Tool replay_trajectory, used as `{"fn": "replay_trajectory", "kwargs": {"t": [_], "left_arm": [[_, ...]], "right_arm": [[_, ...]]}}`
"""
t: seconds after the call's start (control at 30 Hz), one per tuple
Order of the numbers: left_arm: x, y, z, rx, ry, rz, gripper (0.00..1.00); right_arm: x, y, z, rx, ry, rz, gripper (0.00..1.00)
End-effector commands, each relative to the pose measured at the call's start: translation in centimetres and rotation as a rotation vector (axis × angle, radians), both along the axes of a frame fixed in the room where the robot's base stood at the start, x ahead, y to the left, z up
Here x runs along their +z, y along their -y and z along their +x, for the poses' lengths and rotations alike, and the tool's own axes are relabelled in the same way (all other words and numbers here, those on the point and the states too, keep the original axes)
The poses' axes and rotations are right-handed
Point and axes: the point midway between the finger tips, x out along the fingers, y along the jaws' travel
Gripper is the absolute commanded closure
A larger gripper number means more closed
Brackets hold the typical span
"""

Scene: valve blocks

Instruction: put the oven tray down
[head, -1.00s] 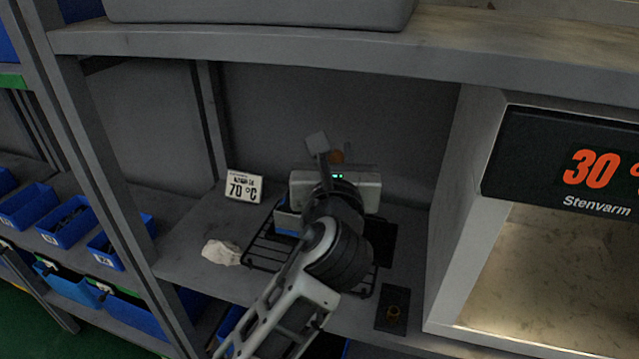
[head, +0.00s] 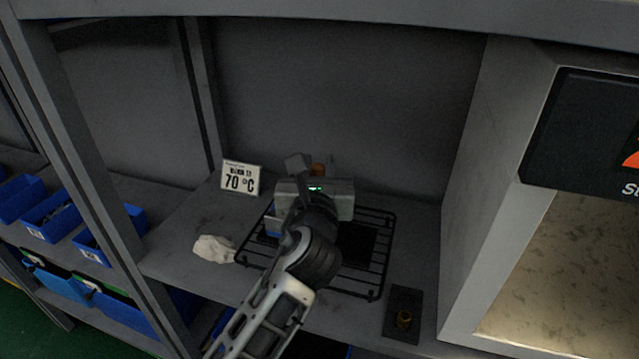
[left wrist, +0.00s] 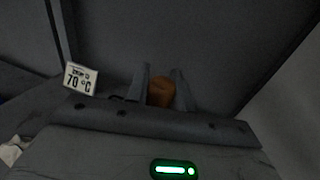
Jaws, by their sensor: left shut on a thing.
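The oven tray (head: 384,240) is a black wire rack in the head view, level with the grey shelf and at or just above it; I cannot tell whether it touches. My right gripper is not in view.
A 70 °C sign (head: 240,178) stands behind left. A whitish lump (head: 213,249) lies close to the tray's left corner. A black plate with a brass fitting (head: 404,318) lies at front right. A lit compartment wall (head: 500,180) rises to the right.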

Motion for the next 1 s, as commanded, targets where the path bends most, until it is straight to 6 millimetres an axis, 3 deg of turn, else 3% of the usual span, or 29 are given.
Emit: {"fn": "replay_trajectory", "kwargs": {"t": [0.53,0.57,0.63,1.0], "left_arm": [[-0.6,0.0,0.0,0.0,0.008,0.002,1.0],[-0.98,-0.03,0.0,0.001,0.0,0.002,0.74],[-0.94,-0.03,0.0,0.001,0.0,0.001,0.55],[-0.57,-0.02,-0.1,0.0,0.0,0.0,0.55]], "right_arm": [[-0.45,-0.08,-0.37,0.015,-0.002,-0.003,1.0],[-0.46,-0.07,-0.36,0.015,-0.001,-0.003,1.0],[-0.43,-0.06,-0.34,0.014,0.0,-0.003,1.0],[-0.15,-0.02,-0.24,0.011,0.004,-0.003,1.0]]}}
